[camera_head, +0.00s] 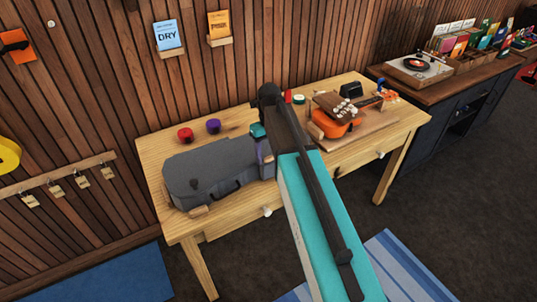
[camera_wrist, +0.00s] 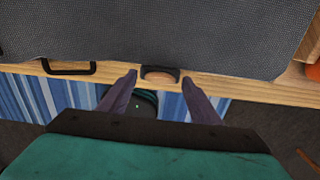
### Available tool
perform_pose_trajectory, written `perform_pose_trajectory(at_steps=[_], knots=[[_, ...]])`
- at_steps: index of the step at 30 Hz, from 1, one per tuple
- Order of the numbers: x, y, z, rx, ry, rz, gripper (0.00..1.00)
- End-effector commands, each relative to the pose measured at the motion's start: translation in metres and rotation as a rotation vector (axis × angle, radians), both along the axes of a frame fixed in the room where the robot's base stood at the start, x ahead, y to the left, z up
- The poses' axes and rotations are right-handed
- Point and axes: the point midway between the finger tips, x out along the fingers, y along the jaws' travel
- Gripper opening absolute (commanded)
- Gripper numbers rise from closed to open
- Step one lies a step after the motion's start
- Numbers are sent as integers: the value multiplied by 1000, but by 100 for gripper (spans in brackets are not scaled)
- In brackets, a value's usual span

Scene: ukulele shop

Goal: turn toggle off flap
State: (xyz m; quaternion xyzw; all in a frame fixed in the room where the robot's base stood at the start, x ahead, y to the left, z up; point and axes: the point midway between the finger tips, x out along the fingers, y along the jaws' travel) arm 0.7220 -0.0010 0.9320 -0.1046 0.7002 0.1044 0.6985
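A grey case (camera_head: 215,168) lies on the left part of a wooden table (camera_head: 160,150). Its grey textured surface (camera_wrist: 150,35) fills the top of the wrist view. At its near edge is a small tan, rounded piece with a dark rim (camera_wrist: 158,74), which looks like the toggle. I cannot clearly make out a separate flap or how the toggle is turned. My gripper (camera_wrist: 160,84) is open, its two dark fingers on either side of this piece, with nothing held. In the head view my gripper (camera_head: 264,158) is at the case's right end, partly hidden by my arm.
A black handle (camera_wrist: 69,68) is on the case edge, left of the toggle. Red (camera_head: 185,134) and purple (camera_head: 213,126) round items stand behind the case. An orange ukulele (camera_head: 334,125) lies to the right. Blue striped rug (camera_head: 405,265) covers floor in front.

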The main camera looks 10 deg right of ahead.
Motion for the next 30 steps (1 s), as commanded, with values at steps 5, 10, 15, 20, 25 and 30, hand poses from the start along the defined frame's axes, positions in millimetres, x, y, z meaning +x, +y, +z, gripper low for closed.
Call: perform_pose_trajectory(at_steps=[5, 10, 15, 20, 25, 30], knots=[[1, 0, 0, 1, -2, 1, 58], [1, 1, 3, 1, -3, 2, 58], [1, 1, 12, 0, -3, 2, 58], [1, 1, 27, 0, -4, 2, 58], [2, 1, 46, 0, -4, 2, 58], [2, 1, 66, 0, -4, 2, 58]])
